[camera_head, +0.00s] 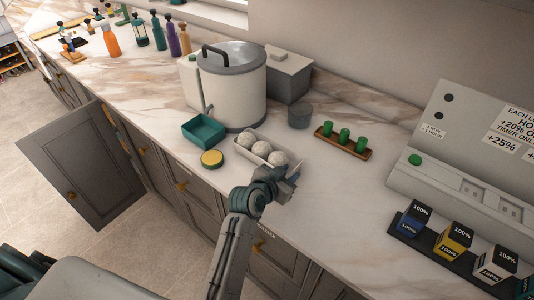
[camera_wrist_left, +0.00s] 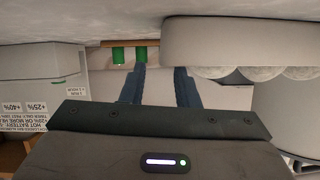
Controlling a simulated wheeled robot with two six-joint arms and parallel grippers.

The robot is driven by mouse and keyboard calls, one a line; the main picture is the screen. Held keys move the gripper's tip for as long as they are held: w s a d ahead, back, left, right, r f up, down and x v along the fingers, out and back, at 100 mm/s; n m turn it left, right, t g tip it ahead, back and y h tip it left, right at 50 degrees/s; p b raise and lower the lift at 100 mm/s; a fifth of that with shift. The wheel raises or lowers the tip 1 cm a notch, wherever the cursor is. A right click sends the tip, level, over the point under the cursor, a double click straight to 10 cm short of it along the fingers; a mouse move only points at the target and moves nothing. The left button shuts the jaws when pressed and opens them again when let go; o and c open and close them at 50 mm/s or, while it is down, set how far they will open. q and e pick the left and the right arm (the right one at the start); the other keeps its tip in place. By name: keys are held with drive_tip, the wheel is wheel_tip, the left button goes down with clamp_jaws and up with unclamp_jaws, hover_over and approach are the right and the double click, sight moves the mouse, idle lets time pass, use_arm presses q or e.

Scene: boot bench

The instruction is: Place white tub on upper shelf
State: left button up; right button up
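A white tub (camera_head: 253,153) holding several white balls stands on the marble counter, in front of the large white cooker. It also shows in the left wrist view (camera_wrist_left: 210,42), where the scene is upside down. My left gripper (camera_head: 292,181) is at the tub's near right end. In the left wrist view its two fingers (camera_wrist_left: 160,85) are apart with nothing visible between them. One finger overlaps the tub's end in that view; I cannot tell whether it touches. My right gripper is not in view. I cannot make out an upper shelf in these frames.
A teal bin (camera_head: 203,131) and a yellow-topped round tin (camera_head: 212,159) stand left of the tub. The cooker (camera_head: 233,85) and a glass cup (camera_head: 300,115) are behind. A wooden rack with green cylinders (camera_head: 342,141) is to the right. A cabinet door (camera_head: 82,167) hangs open at left.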

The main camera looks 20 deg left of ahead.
use_arm(q)
drive_tip(key=shift+x, duration=1.25)
drive_tip(key=shift+s+a, duration=0.1)
clamp_jaws()
drive_tip(key=shift+r, duration=0.2)
